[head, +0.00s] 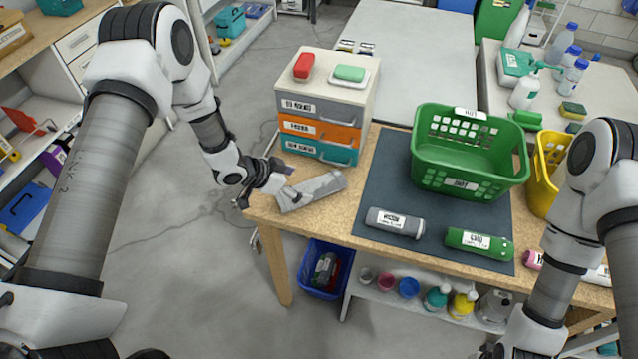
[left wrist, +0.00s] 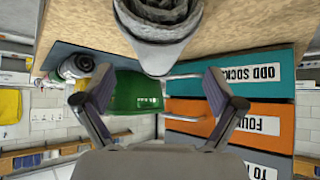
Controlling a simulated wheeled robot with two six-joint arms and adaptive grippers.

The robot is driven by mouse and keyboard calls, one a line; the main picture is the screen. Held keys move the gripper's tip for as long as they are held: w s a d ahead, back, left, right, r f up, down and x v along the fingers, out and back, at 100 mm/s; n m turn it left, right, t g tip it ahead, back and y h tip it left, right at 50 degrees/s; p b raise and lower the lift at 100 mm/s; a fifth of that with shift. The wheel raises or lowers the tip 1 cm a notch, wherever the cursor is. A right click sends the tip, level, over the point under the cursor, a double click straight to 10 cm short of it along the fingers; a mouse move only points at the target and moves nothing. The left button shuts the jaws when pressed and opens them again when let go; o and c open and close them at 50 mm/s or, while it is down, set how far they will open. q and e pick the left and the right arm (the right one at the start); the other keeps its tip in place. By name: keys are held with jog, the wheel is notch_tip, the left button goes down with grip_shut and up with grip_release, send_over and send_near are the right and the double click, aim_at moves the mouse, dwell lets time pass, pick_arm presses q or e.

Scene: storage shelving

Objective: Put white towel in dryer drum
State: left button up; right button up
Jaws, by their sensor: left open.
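I see no plainly white towel and no dryer drum in either view. A light grey, cloth-like piece (head: 318,188) lies on the left end of the wooden table, in front of the drawer box. In the left wrist view a grey, folded-looking piece (left wrist: 165,35) shows at the top, past the fingertips. My left gripper (head: 286,183) is at the near left end of the grey piece. Its two fingers (left wrist: 160,85) are spread wide with nothing between them. My right arm comes in at the right, and its gripper is out of view.
A labelled drawer box (head: 320,128) stands behind the grey piece. A dark mat (head: 380,195) carries a green basket (head: 470,150), a grey roll (head: 394,223) and a green roll (head: 480,243). A yellow basket (head: 548,172) stands right. A blue bin (head: 322,270) is below the table.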

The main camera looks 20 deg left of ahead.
aim_at(305, 186)
pick_arm(q)
jog(key=shift+p+x, duration=0.8)
jog(key=shift+x, duration=0.15)
jog(key=x, duration=0.4)
jog(key=shift+d, duration=0.1)
jog(key=shift+s+r, duration=0.1)
jog(key=shift+r, duration=0.05)
jog(key=shift+s+a+r, duration=0.1)
jog(key=shift+s+a, duration=0.05)
jog(key=shift+a, duration=0.15)
jog(key=c, duration=1.4)
jog(key=shift+d, duration=0.1)
jog(key=shift+c, duration=0.8)
